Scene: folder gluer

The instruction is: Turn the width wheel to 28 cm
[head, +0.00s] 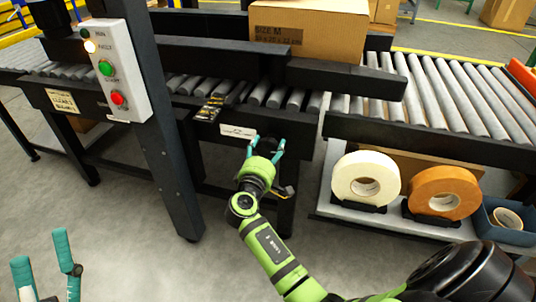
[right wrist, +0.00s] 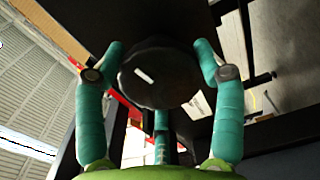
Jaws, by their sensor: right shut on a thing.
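The width wheel (right wrist: 170,92) is a dark round knob with a short white mark, seen in the right wrist view under the machine. My right gripper (head: 265,147) is shut on it, with one teal finger on each side of its rim. In the head view the wheel is mostly hidden by the gripper. A small white label plate (head: 238,132) is on the frame just above. A dark scale strip with yellow marks (head: 208,109) lies by the rollers; its reading is too small to tell. My left gripper (head: 45,257) is open and empty at the lower left.
A control post (head: 112,68) with a lit lamp and green and red buttons stands left of the wheel. A large carton (head: 310,35) sits on the conveyor. White (head: 366,178) and orange (head: 443,192) tape rolls are on a low shelf at right. The floor in front is clear.

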